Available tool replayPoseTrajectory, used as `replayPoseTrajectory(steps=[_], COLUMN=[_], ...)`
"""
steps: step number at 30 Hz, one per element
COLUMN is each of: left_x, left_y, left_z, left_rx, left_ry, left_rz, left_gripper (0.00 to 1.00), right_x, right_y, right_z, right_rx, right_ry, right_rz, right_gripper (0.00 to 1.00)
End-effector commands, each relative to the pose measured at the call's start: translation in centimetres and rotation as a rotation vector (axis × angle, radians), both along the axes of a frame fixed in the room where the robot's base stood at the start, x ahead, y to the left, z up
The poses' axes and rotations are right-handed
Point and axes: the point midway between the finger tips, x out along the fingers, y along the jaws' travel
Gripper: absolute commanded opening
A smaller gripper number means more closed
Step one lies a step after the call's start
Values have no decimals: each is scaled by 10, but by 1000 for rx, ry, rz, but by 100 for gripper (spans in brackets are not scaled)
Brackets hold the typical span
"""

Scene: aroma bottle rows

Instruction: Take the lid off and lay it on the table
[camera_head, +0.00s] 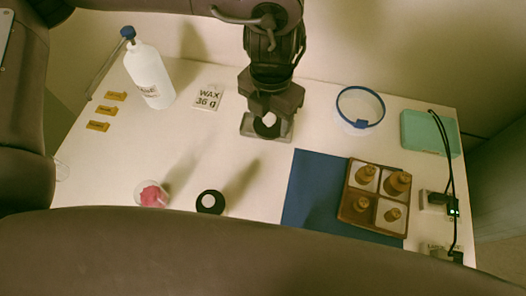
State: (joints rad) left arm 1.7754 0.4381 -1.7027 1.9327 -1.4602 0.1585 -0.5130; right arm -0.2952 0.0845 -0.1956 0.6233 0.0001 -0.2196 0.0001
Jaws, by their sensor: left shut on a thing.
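My left gripper (267,126) comes down from the top centre, close over the white table (250,172). Its fingers are shut on a small, round, black-and-white thing (268,119), mostly hidden between them. I cannot tell for sure whether this is the lid, or whether it touches the table. A black round piece with a pale centre (210,202) stands at the lower middle, beside a small clear container with pink contents (151,194). My right gripper is not in view.
A white bottle with a blue cap (149,76), a WAX 36 g card (208,96) and yellow labels (106,111) are at left. At right are a blue-rimmed clear dish (360,108), a blue mat (313,190), a wooden tray (376,169) of brown bottles, a green box (430,133) and cabled devices (437,203).

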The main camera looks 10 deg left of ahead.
Motion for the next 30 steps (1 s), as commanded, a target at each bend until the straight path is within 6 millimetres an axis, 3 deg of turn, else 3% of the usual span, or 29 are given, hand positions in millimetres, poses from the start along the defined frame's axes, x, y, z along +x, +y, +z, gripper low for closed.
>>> replayPoseTrajectory(steps=[9,15,30], left_x=[-2,-2,-1], left_y=[0,0,0], left_z=[-88,-133,-186], left_rx=[1,0,1], left_ry=[11,8,3], left_rz=[6,7,6], left_gripper=[34,34,34], right_x=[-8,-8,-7], right_y=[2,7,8], right_z=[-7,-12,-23], right_rx=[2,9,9], right_ry=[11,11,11], right_rz=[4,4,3], right_gripper=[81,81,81])
